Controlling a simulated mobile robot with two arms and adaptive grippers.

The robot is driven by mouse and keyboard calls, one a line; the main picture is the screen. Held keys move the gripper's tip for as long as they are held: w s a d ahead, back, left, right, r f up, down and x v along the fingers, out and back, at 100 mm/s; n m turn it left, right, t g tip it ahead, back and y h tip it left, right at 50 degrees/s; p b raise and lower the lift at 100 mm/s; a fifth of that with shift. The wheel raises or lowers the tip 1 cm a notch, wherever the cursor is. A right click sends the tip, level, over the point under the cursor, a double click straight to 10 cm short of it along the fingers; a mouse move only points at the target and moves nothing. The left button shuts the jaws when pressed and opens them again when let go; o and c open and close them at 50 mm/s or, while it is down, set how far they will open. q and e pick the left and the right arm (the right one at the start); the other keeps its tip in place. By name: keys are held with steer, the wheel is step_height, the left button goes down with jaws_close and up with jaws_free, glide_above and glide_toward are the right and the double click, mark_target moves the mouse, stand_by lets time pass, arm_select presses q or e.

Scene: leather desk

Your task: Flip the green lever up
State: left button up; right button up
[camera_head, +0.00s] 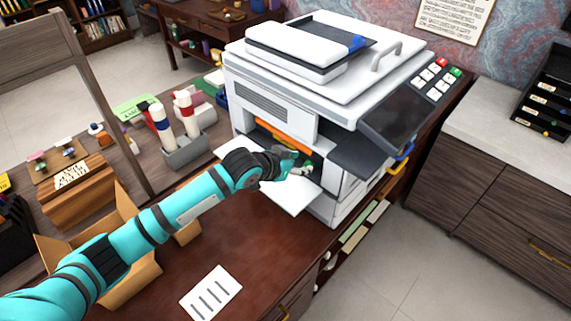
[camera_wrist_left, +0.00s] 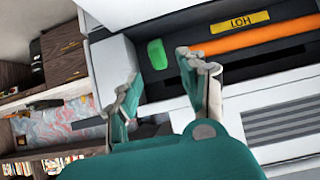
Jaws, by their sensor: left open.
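The green lever (camera_wrist_left: 157,53) shows in the left wrist view as a small, rounded green block in the dark opening of the printer (camera_head: 265,100). It lies just beyond the fingertips, and no contact shows. My left gripper (camera_wrist_left: 163,72) is open, its two fingers apart with nothing between them. In the head view the left gripper (camera_head: 300,168) reaches into the open front of the printer, above the lowered white panel (camera_head: 292,197). The gripper hides part of the opening there. My right gripper is not in view.
An orange bar (camera_wrist_left: 255,36) runs beside the lever, near a yellow label (camera_wrist_left: 240,22). The printer's dark side tray (camera_head: 362,155) juts out right of the opening. An open cardboard box (camera_head: 125,285) and a lined paper (camera_head: 211,293) are on the desk.

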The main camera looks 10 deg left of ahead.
arm_select(q)
steer(key=v, duration=0.7)
steer(key=shift+s, duration=0.1)
